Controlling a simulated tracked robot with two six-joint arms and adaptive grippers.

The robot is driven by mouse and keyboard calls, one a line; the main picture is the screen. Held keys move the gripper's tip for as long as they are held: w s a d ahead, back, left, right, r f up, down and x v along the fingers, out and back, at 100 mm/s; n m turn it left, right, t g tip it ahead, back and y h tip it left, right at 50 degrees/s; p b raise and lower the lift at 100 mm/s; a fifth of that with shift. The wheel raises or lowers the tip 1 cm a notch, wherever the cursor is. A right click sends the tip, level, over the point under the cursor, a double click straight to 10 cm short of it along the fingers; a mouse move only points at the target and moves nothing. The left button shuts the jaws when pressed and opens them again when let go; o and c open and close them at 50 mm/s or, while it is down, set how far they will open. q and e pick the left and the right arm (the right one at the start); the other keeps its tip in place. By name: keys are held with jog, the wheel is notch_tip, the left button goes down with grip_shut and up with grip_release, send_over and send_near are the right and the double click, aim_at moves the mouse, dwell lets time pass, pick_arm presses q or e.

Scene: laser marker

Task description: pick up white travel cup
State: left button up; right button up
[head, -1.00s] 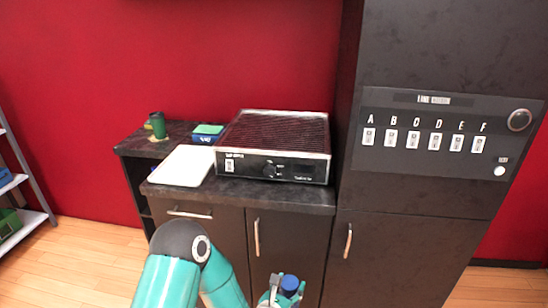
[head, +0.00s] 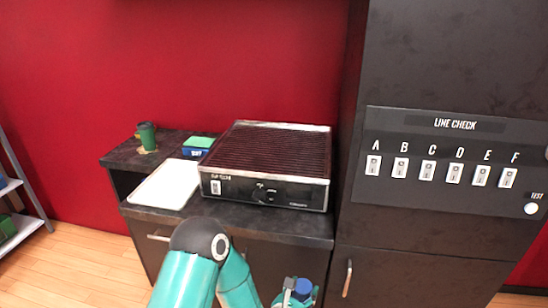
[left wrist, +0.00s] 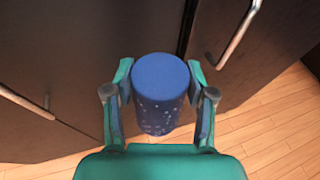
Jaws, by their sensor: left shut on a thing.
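My left gripper (head: 297,294) is at the bottom of the head view, in front of the dark cabinet. In the left wrist view, my left gripper (left wrist: 160,100) is shut on a blue speckled cup (left wrist: 159,90), one finger on each side. The blue cup's top also shows in the head view (head: 303,287). I see no white travel cup in these frames. A dark green cup (head: 147,136) stands on the back left of the counter. My right gripper is not in view.
A black machine with a ribbed top (head: 268,165) stands on the counter (head: 235,214). A white tray (head: 165,184) and a blue box with a green top (head: 197,146) are left of it. A switch panel (head: 450,175) is at right; shelves (head: 12,190) at far left.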

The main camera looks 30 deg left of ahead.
pick_arm(q)
jog(key=shift+s+a, duration=0.1)
jog(key=shift+a, duration=0.15)
